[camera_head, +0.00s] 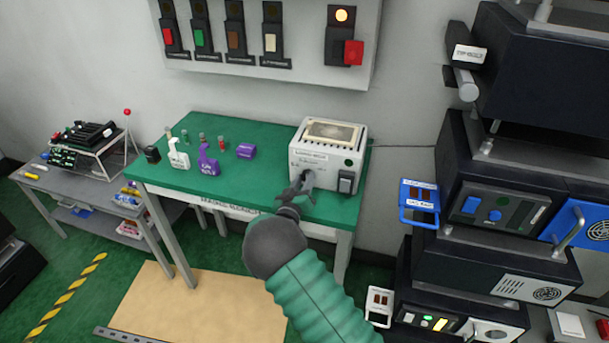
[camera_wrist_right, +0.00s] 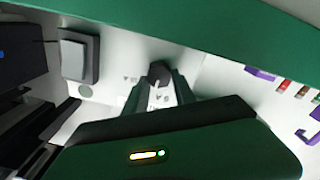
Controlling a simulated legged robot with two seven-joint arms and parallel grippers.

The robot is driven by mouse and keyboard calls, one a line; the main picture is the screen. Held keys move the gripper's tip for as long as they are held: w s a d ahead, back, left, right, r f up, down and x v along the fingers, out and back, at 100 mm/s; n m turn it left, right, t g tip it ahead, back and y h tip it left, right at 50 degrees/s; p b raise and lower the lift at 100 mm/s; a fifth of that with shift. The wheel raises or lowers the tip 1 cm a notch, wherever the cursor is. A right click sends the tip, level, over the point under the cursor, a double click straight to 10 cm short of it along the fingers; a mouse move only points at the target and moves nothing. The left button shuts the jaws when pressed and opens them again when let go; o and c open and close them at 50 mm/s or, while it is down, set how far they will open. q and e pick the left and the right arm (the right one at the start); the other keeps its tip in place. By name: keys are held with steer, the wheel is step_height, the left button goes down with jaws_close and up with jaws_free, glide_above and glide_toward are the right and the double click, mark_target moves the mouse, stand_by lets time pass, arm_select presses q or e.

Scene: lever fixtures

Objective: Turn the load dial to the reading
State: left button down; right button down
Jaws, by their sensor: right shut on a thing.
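The white load box (camera_head: 325,150) stands on the right end of the green table (camera_head: 225,180). My right gripper (camera_head: 304,184) reaches up to its front face, left of a dark rocker switch (camera_head: 346,182). In the wrist view the dark dial knob (camera_wrist_right: 159,73) sits between the fingertips of my right gripper (camera_wrist_right: 160,84), which is shut on it. Small markings show on the white panel by the knob, too blurred to read. In the head view the gripper hides most of the dial. My left gripper is in neither view.
Several small bottles and purple items (camera_head: 208,160) stand on the table's left half. Stacked dark machines (camera_head: 500,190) stand at right. A grey side table (camera_head: 85,185) stands at left.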

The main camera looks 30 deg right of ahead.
steer(key=shift+w+a+f+n+p, duration=0.1)
steer(key=shift+n+p, duration=0.35)
steer(key=shift+n, duration=0.65)
steer(key=shift+a+f+n+p, duration=0.1)
steer(key=shift+n+p, duration=0.35)
steer(key=shift+n, duration=0.65)
steer(key=c, duration=1)
jaws_free()
steer(key=shift+w, duration=0.1)
steer(key=shift+c, duration=0.2)
steer(key=shift+a, duration=0.1)
steer(key=v, duration=1.6)
steer(key=shift+s+a, duration=0.25)
steer(key=shift+s, duration=0.1)
